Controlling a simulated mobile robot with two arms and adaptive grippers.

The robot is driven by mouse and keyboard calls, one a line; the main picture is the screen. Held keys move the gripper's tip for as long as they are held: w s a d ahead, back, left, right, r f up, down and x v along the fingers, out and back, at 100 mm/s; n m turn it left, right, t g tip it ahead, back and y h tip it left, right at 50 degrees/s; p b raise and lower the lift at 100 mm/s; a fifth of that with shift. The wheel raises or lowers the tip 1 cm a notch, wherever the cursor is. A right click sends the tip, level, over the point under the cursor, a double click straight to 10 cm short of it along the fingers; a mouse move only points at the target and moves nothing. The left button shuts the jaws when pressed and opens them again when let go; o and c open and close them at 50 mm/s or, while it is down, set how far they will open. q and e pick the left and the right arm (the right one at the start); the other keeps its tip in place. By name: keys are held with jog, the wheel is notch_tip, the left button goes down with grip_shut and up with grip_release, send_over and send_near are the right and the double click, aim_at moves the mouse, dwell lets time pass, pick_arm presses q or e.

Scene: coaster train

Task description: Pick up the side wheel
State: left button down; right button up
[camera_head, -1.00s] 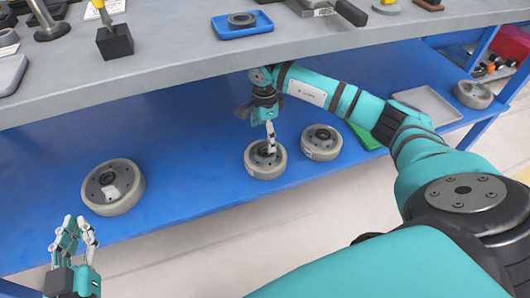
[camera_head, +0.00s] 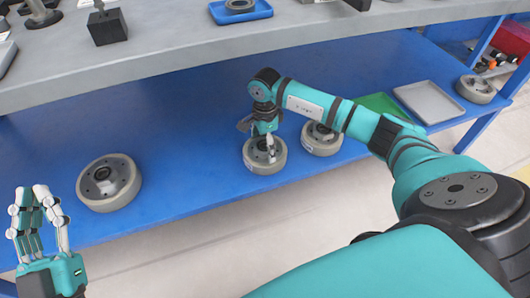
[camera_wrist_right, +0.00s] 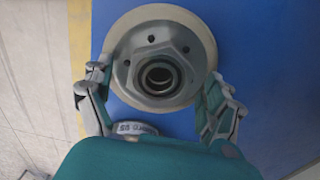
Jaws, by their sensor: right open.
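A grey wheel with a dark hub (camera_head: 262,166) lies flat on the blue lower shelf. My right gripper (camera_head: 268,150) is over it, pointing down. In the right wrist view, the wheel (camera_wrist_right: 160,65) is between the two open fingers of the right gripper (camera_wrist_right: 163,85), which reach down beside its near half. I cannot tell whether they touch it. Similar wheels lie to the right (camera_head: 321,140), to the left (camera_head: 109,183) and at the far right (camera_head: 475,89).
The blue shelf (camera_head: 185,150) is clear between the left and middle wheels. The grey upper shelf (camera_head: 160,60) overhangs it, holding a blue tray (camera_head: 240,12) and other parts. A green tray (camera_head: 385,104) and a grey tray (camera_head: 428,102) lie to the right.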

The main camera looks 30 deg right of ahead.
jog(key=c, duration=1.7)
jog(key=shift+w+r, duration=0.15)
jog(key=shift+c, duration=0.5)
jog(key=shift+r, duration=0.1)
